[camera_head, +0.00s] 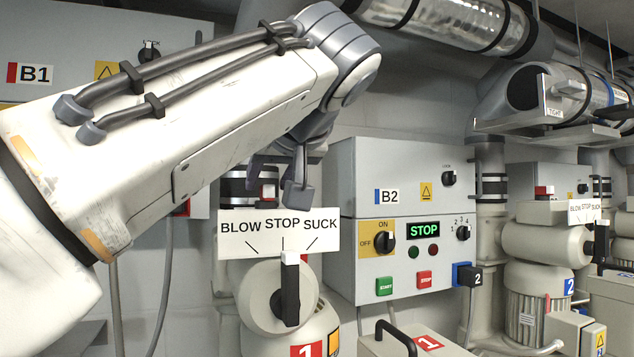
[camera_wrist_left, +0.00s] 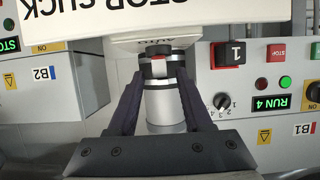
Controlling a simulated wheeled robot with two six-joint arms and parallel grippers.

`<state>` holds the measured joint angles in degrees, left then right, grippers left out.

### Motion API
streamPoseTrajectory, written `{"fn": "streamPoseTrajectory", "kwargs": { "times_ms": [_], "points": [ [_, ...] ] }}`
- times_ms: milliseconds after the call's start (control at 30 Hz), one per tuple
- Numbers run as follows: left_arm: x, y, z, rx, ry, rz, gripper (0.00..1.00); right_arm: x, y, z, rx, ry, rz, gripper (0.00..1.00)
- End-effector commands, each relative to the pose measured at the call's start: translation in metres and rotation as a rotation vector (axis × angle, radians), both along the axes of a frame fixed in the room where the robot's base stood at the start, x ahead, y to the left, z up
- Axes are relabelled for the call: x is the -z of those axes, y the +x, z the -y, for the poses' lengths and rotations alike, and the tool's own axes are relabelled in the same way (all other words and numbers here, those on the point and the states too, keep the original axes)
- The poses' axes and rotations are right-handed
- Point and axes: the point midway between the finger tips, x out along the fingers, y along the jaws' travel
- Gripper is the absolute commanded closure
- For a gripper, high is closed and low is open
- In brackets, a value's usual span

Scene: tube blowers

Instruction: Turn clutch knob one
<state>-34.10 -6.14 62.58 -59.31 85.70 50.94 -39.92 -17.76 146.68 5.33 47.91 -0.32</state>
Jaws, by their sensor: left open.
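A black knob with a red and white mark (camera_head: 268,190) sits behind the BLOW STOP SUCK sign of blower 1; it is probably clutch knob one. It also shows in the left wrist view (camera_wrist_left: 158,62), at the end of a pale cylinder with dark bands (camera_wrist_left: 165,105). My left gripper (camera_head: 277,182) is open, pointing down around this spot. In the left wrist view its two dark fingers (camera_wrist_left: 158,75) stand on either side of the cylinder and knob; contact cannot be told. My right gripper is not in view.
The white sign (camera_head: 280,228) stands just in front of the gripper. Below it is a black lever with a white tip (camera_head: 290,290), upright. Control box B2 (camera_head: 340,165) stands to the right, showing STOP; box B1 (camera_wrist_left: 300,85) shows RUN 4. Blower 2 (camera_head: 535,290) is farther right.

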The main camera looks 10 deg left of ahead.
Motion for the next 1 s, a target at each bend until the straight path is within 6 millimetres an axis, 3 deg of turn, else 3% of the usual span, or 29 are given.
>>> {"fn": "streamPoseTrajectory", "kwargs": {
  "times_ms": [200,533,567,667,700,1000],
  "points": [
    [0.007,0.017,-0.012,-0.001,0.002,-0.001,0.50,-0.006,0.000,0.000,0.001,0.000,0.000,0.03],
    [0.010,0.019,-0.013,0.001,0.000,0.000,0.50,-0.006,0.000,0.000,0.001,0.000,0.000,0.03],
    [0.010,0.019,-0.013,0.001,0.000,0.000,0.58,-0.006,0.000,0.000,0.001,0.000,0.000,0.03],
    [0.010,0.019,-0.013,0.000,0.001,-0.001,0.96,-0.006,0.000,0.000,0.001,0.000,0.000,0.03],
    [0.010,0.019,-0.013,0.000,0.001,-0.001,1.00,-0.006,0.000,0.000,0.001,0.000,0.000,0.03],
    [0.010,0.019,-0.013,0.017,0.000,0.001,1.00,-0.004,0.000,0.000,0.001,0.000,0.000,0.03]
  ]
}}
